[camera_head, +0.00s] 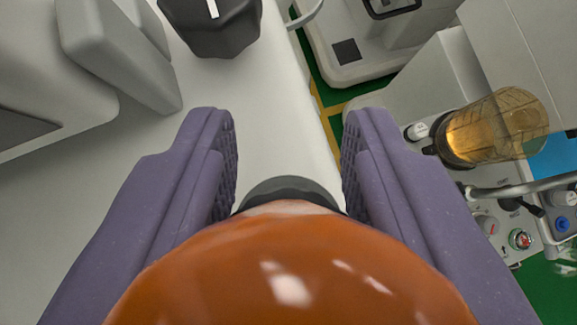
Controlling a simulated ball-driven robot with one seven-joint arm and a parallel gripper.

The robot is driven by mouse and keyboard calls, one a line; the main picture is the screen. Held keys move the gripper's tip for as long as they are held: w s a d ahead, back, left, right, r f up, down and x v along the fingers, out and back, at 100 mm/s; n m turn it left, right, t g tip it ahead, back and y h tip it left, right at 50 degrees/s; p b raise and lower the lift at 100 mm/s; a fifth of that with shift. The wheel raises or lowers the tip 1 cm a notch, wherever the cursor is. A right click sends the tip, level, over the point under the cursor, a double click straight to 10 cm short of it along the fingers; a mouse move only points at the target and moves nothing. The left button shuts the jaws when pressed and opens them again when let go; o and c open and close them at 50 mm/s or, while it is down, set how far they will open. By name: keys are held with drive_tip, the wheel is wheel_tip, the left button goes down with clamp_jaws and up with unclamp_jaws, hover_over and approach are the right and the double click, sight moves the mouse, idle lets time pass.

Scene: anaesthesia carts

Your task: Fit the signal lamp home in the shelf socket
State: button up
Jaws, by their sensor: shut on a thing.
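The signal lamp (290,265) has a glossy orange dome and a dark grey collar (290,188) on its far side. It fills the bottom middle of the view. My gripper (290,150) has two purple fingers, one on each side of the lamp, and is shut on it. The dome hides where the fingers touch it. A black faceted round piece (212,28) with a white mark stands on the white shelf surface (275,105) at the top, beyond the fingertips. I cannot tell whether it is the socket or a knob.
Grey-white housings (115,50) stand at the left. At the right, a cart has an amber clear cylinder (495,128), a metal rail (525,187) and several knobs. Another white unit (365,55) is at the top right. Green floor with a yellow line shows between them.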

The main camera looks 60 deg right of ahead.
drive_tip(key=shift+f+b, duration=0.5)
drive_tip(key=shift+f, duration=0.2)
drive_tip(key=o, duration=1.1)
drive_tip(key=b+v, duration=0.1)
drive_tip(key=v, duration=0.7)
drive_tip(key=shift+d, duration=0.1)
